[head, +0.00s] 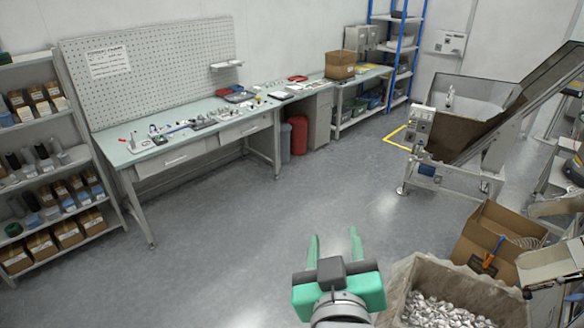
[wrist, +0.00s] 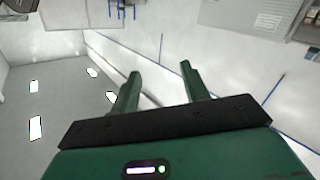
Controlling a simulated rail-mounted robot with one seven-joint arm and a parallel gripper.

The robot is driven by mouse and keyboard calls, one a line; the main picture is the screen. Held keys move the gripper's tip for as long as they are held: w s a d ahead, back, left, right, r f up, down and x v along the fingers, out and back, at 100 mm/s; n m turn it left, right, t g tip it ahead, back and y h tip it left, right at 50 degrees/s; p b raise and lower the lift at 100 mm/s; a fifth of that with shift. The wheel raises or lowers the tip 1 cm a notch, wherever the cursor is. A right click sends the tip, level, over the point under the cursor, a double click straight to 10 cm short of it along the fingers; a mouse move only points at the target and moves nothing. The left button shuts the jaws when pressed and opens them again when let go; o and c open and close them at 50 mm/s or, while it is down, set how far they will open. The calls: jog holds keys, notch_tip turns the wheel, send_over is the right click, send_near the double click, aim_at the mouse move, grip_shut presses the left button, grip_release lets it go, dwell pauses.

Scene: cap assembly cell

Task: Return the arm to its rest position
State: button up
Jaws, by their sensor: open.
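My gripper (head: 334,246) shows at the bottom middle of the head view, with two green fingers apart and nothing between them. It is over open grey floor, left of a large bin of caps. In the wrist view my gripper (wrist: 160,88) also has its green fingers spread and empty. Behind them are white walls and bright ceiling lights, and the picture looks tilted.
A bin (head: 400,285) of metallic caps stands just right of my gripper, with a cardboard box (head: 478,240) behind it. A hopper with conveyor (head: 462,122) is at the right. A workbench (head: 190,150) and shelves (head: 50,165) stand left. The middle floor is clear.

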jog(key=s+a+r+m+t, duration=0.1)
jog(key=s+r, duration=0.3)
jog(key=r, duration=0.4)
jog(key=s+a+r+m+t+y+p, duration=0.1)
jog(key=s+a+r+t, duration=0.2)
jog(key=r, duration=0.5)
jog(key=s+a+r+m+t+p, duration=0.1)
jog(key=s+a+r+t, duration=0.1)
jog(key=s+r, duration=0.4)
notch_tip(320, 180, up, 3)
jog(key=shift+s+a+f+t+y, duration=0.15)
jog(key=shift+s+a+t+y, duration=0.2)
jog(key=shift+t, duration=0.55)
jog(key=shift+w, duration=0.1)
